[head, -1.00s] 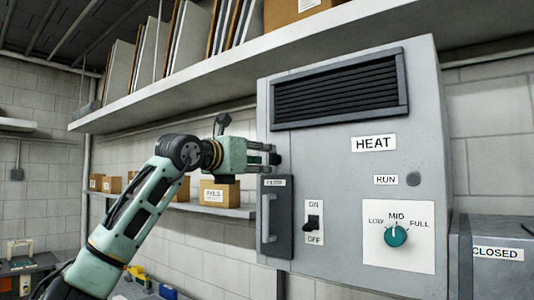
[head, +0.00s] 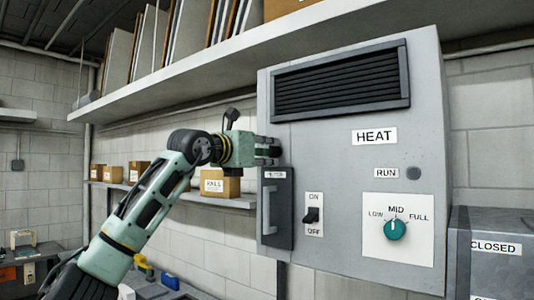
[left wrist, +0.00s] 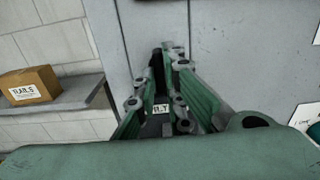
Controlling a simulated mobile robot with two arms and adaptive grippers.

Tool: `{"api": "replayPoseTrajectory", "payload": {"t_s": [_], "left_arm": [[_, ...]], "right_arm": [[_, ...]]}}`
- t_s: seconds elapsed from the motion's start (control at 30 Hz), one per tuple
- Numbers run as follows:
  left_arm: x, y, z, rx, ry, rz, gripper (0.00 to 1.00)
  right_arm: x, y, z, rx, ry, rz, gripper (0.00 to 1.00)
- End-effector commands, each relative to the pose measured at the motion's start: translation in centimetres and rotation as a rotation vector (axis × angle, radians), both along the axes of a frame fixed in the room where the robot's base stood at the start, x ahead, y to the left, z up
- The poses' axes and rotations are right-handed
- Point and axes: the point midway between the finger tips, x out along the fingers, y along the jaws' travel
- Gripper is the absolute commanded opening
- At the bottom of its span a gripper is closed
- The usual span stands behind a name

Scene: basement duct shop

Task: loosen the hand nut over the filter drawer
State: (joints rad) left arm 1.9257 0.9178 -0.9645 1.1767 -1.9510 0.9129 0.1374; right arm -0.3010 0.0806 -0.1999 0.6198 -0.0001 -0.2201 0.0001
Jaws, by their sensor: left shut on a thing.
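The filter drawer (head: 277,212) is a dark upright panel with a pale bar handle, at the lower left of the grey heater cabinet (head: 340,190). My left gripper (head: 273,151) is at the cabinet face just above the drawer. It is shut on the hand nut, which the fingers hide almost wholly in the head view. In the left wrist view a dark piece, likely the nut (left wrist: 157,66), shows between the fingers (left wrist: 166,75). Part of the drawer's label (left wrist: 160,108) shows below it. My right gripper is not in view.
The cabinet also bears a dark louvre (head: 341,92), an ON/OFF switch (head: 311,215) and a teal dial (head: 395,229) pointing near MID. A shelf with cardboard boxes (head: 220,184) runs behind my left arm. A long shelf (head: 200,85) overhangs above.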

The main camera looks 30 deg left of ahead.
Motion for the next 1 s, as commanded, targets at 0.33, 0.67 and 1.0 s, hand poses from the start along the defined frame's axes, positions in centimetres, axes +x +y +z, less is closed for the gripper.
{"api": "replayPoseTrajectory", "payload": {"t_s": [0.33,0.67,1.0], "left_arm": [[0.0,0.0,-0.1,-0.044,0.003,-0.001,0.00],[0.0,-0.2,-0.2,-0.262,0.020,-0.002,0.00],[0.0,-0.2,-0.1,-0.584,0.046,-0.001,0.00]], "right_arm": [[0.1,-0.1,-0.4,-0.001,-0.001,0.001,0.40],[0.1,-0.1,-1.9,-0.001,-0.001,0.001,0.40],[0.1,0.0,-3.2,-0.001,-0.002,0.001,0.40]]}}
